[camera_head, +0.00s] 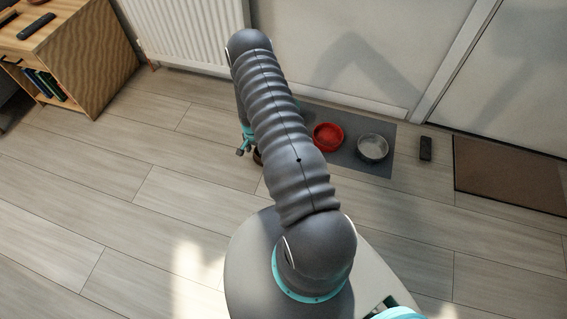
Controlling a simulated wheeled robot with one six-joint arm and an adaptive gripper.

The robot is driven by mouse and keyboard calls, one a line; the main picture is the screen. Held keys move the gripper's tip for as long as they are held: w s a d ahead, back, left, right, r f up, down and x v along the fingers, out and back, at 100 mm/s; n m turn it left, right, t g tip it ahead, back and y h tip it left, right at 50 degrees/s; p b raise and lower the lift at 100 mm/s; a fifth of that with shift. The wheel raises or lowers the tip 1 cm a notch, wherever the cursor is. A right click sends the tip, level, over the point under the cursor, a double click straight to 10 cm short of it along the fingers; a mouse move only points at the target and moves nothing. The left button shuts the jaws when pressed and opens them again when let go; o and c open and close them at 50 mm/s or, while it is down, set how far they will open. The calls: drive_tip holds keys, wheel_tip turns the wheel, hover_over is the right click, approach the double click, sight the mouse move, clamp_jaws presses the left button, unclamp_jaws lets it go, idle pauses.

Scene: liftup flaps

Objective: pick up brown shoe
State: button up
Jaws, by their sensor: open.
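My gripper (246,146) shows only in part behind my arm, low near the floor by the left end of the grey mat. It is open. A small dark brown and tan thing (258,157) shows at the arm's edge, just beside the gripper. It may be the brown shoe, but my arm hides most of it. I cannot tell whether the gripper touches it or is around it.
A grey mat (385,128) holds a red bowl (328,137) and a metal bowl (373,148). A black remote-like object (426,148) and a brown doormat (510,175) lie to the right. A radiator (185,30) and wooden cabinet (95,75) stand behind left. The left floor is clear.

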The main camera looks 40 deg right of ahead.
drive_tip(key=shift+f, duration=0.1)
clamp_jaws()
idle(0.4)
